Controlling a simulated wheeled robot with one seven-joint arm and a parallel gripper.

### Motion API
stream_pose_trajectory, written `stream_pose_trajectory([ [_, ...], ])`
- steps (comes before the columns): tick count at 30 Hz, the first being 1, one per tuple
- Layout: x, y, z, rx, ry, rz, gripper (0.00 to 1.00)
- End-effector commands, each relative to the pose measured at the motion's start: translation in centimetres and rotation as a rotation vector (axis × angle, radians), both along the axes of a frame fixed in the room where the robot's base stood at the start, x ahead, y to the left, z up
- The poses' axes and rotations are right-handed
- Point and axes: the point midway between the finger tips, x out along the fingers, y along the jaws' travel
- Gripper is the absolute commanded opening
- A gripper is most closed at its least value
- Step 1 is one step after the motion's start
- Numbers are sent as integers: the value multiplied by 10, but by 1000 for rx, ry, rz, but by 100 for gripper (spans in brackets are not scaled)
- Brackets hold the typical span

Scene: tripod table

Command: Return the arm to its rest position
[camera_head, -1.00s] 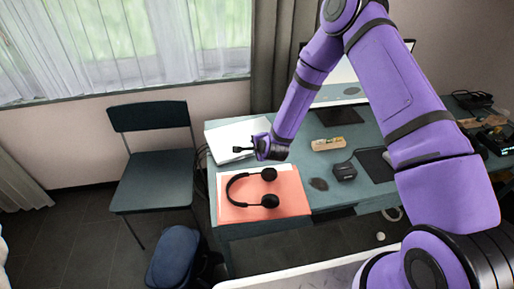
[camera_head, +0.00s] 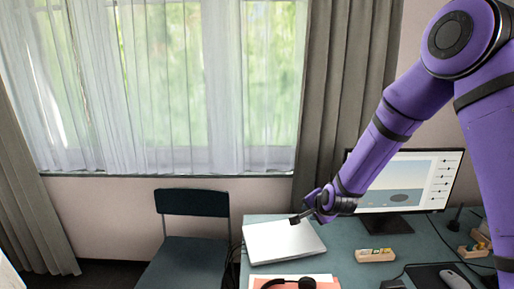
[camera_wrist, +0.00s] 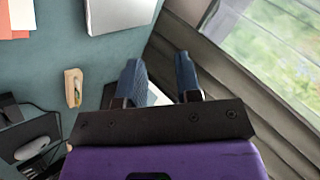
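My purple arm reaches in from the right in the head view, bent at a high elbow. My gripper (camera_head: 298,218) is at its lower left end, in front of the silver laptop (camera_head: 283,241) in the picture. In the wrist view my gripper (camera_wrist: 160,62) shows two dark fingers spread apart with nothing between them. The gripper touches nothing that I can see; its height above the desk is hard to tell.
The teal desk (camera_head: 342,236) bears a monitor (camera_head: 405,185), a small wooden block (camera_head: 375,255), headphones (camera_head: 290,284) and a mouse (camera_head: 454,279). A chair (camera_head: 190,203) stands left of the desk. Grey curtains (camera_head: 345,90) and a window are behind.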

Motion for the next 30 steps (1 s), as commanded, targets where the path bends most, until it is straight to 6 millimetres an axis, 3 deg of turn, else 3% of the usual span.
stream_pose_trajectory([
  [3,-13,-10,40,-73,1,57,32],
  [15,-85,-46,149,-307,42,233,32],
  [23,-148,-70,205,-437,79,335,32],
  [30,-217,-90,243,-537,119,426,32],
])
